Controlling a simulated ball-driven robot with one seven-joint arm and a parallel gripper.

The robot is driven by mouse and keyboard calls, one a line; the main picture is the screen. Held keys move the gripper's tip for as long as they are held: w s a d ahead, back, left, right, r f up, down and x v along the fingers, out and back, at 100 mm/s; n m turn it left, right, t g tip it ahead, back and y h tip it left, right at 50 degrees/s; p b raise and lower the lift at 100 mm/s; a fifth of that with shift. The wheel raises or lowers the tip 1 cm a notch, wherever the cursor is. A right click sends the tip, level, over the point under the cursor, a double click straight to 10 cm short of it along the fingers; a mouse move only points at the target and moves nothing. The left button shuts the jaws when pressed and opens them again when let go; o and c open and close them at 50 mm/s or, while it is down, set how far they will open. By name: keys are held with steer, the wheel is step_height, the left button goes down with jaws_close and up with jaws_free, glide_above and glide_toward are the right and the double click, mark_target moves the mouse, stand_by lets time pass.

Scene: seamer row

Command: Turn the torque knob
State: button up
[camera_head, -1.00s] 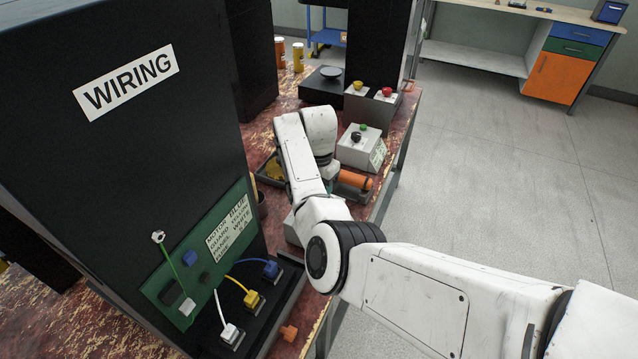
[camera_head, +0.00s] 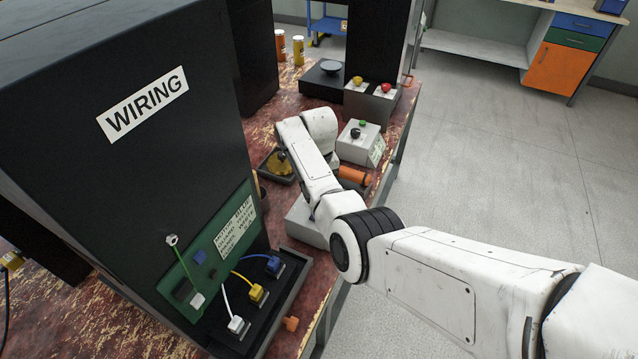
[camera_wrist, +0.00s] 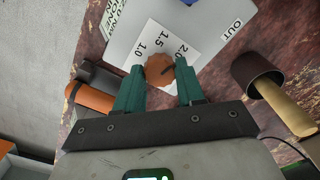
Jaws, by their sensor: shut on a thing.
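The torque knob (camera_wrist: 160,71) is a round orange-brown dial with a dark pointer mark. It sits on a light grey box (camera_wrist: 198,18), on a white scale card (camera_wrist: 170,44) reading 1.0, 1.5 and 2.0. The mark points roughly toward the 2.0 side. My gripper (camera_wrist: 160,67) has its two teal fingers on either side of the knob, shut on it. In the head view my arm hides the gripper and knob; part of a grey box (camera_head: 305,226) shows beside the arm.
An orange cylinder (camera_wrist: 88,97) lies left of the fingers in the wrist view. A brown-headed tool with a wooden handle (camera_wrist: 285,105) is at right. In the head view, a black WIRING cabinet (camera_head: 110,160) stands left, a button box (camera_head: 358,150) beyond my arm. Floor at right is clear.

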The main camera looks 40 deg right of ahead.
steer(key=n+p, duration=0.1)
steer(key=n, duration=0.3)
steer(key=shift+r+n, duration=0.1)
steer(key=shift+n, duration=2)
steer(key=shift+w, duration=0.1)
steer(key=o, duration=1)
step_height(320, 180, up, 11)
steer(key=shift+f, duration=0.15)
